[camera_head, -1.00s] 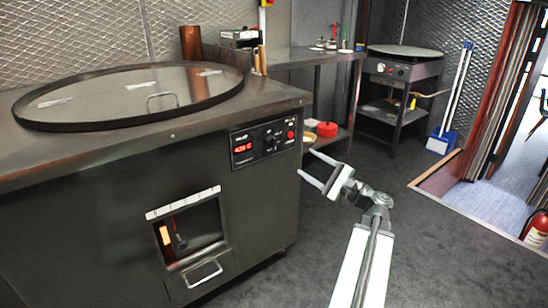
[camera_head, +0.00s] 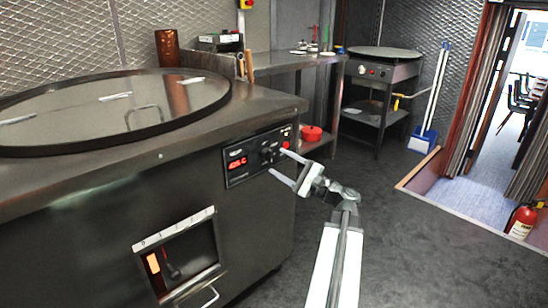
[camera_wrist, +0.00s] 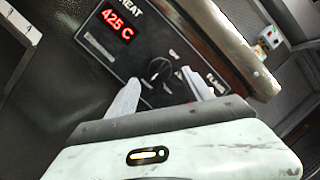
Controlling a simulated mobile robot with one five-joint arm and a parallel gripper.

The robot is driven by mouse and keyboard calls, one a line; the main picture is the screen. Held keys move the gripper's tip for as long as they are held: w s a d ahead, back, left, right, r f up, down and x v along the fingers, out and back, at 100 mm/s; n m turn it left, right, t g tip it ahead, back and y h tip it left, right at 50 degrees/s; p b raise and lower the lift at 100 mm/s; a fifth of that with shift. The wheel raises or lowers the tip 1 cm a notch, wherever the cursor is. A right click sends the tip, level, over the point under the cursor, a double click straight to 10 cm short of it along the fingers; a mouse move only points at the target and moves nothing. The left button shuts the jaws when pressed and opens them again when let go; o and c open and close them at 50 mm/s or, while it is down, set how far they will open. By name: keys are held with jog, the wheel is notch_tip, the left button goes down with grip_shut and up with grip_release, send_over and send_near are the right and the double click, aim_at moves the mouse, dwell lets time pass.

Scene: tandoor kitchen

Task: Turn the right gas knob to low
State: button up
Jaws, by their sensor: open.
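The tandoor's black control panel (camera_head: 256,157) shows a red 425 C readout and a dark knob (camera_head: 268,156). In the wrist view the same knob (camera_wrist: 158,68) appears between my two pale fingertips. My gripper (camera_head: 279,162) is open and empty in front of the panel's right part; whether a finger touches the panel, I cannot tell. A far griddle stand (camera_head: 381,68) at the back also has small knobs on its front; its right knob (camera_head: 385,71) is too small to read. Which knob is the right gas knob is not clear.
The tandoor (camera_head: 80,215) with its round lid fills the left. A steel side table (camera_head: 290,65) holds small items, with a red pot (camera_head: 312,133) below. A blue dustpan (camera_head: 424,138) and a fire extinguisher (camera_head: 522,221) stand right. The dark floor right of my arm is clear.

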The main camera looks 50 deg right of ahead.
aim_at(268, 155)
jog(key=x, duration=0.3)
jog(key=shift+w, duration=0.2)
grip_shut()
